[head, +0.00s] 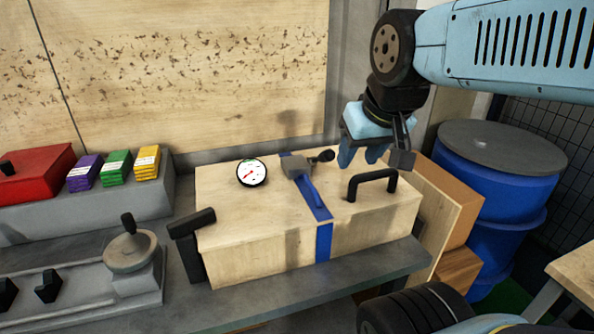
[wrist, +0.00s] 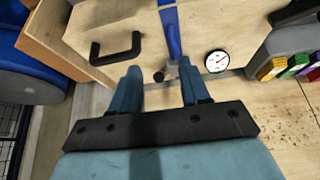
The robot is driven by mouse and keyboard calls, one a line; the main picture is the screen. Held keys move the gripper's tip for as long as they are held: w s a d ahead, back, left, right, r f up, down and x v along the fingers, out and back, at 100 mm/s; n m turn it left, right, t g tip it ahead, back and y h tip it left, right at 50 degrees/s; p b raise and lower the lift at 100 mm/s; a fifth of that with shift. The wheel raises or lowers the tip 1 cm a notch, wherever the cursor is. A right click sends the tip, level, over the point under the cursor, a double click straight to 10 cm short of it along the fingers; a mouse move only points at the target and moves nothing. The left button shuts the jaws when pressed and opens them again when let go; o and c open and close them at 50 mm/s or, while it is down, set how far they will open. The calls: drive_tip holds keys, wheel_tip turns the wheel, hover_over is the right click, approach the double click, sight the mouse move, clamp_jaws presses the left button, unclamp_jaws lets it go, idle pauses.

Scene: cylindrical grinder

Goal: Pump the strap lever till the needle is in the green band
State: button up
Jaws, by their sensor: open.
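A pale wooden crate (head: 225,215) stands on the grey bench with a blue strap (head: 324,240) around it. On top, the strap runs through a grey ratchet (head: 298,167) with a lever ending in a black knob (head: 326,155). The knob also shows in the wrist view (wrist: 158,77). A round white gauge (head: 251,173) with a red needle sits left of the strap; its needle points to the lower left in the head view. The green band is too small to place. My gripper (head: 362,156) is open and empty, above and right of the knob, fingers pointing down.
A black handle (head: 372,183) stands up from the crate top, right of the strap. A black bar (head: 191,223) is at the crate's left corner. Coloured blocks (head: 116,167) and a red box (head: 36,174) lie left. A blue drum (head: 500,180) stands right.

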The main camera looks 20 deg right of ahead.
drive_tip(key=shift+w+r, duration=0.15)
drive_tip(key=shift+w, duration=0.2)
drive_tip(key=shift+c, duration=1.4)
drive_tip(key=w+n, duration=0.2)
drive_tip(key=w, duration=0.1)
drive_tip(key=w+d+n+g, duration=0.1)
drive_tip(key=w+n, duration=0.1)
drive_tip(key=w, duration=0.1)
drive_tip(key=w+n+g, duration=0.1)
drive_tip(key=w+n, duration=0.1)
drive_tip(key=w, duration=0.1)
drive_tip(key=shift+d+r, duration=0.15)
drive_tip(key=shift+r, duration=0.25)
clamp_jaws()
drive_tip(key=n+g+y, duration=0.1)
drive_tip(key=n+g, duration=0.2)
drive_tip(key=n, duration=0.4)
approach(320, 158)
drive_tip(key=shift+s+d+r, duration=0.1)
drive_tip(key=shift+d+r, duration=0.1)
drive_tip(key=shift+d, duration=0.3)
drive_tip(key=shift+s+d+r, duration=0.1)
drive_tip(key=shift+d+r, duration=0.15)
drive_tip(key=shift+d, duration=0.25)
drive_tip(key=shift+w+a+f, duration=0.1)
drive_tip(key=shift+a+f, duration=0.05)
drive_tip(key=shift+f, duration=1.6)
drive_tip(key=shift+w+a+f, duration=0.1)
drive_tip(key=shift+a+f, duration=0.1)
drive_tip(key=shift+f, duration=1.55)
